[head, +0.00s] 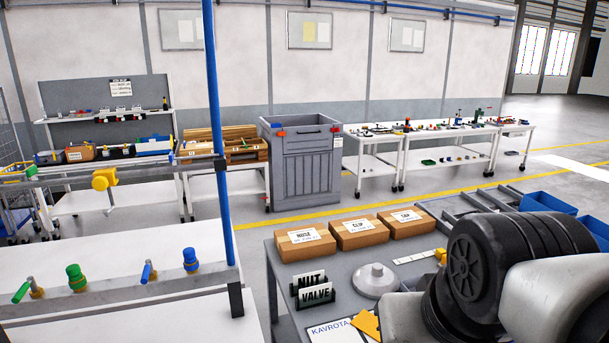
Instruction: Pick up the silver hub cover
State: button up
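The silver hub cover (375,281) is a light grey, round, domed disc with a small raised knob in its middle. It lies flat on the grey table (283,268), behind and right of the NUT and VALVE signs. Nothing holds it. Pale grey parts of what looks like my own arm fill the lower right corner, in front of the black tyres. The fingers of my gripper do not show, so its place relative to the hub cover cannot be told.
Cardboard boxes labelled HOSE (305,242), CLIP (359,233) and CAP (407,222) line the table's back edge. The NUT and VALVE signs (313,290) stand left of the cover. Black tyres (480,265) stand at right. A white strip (415,257) lies behind the cover.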

aim_at(372, 280)
jog(key=k+l, duration=0.15)
jog(key=l, duration=0.25)
jog(key=i+l, duration=0.1)
jog(key=l, duration=0.25)
jog(key=i+l+u, duration=0.1)
jog(key=l, duration=0.25)
jog(key=i+l, duration=0.1)
jog(key=l, duration=0.2)
jog(key=i+l+u, duration=0.1)
jog(key=i+l, duration=0.25)
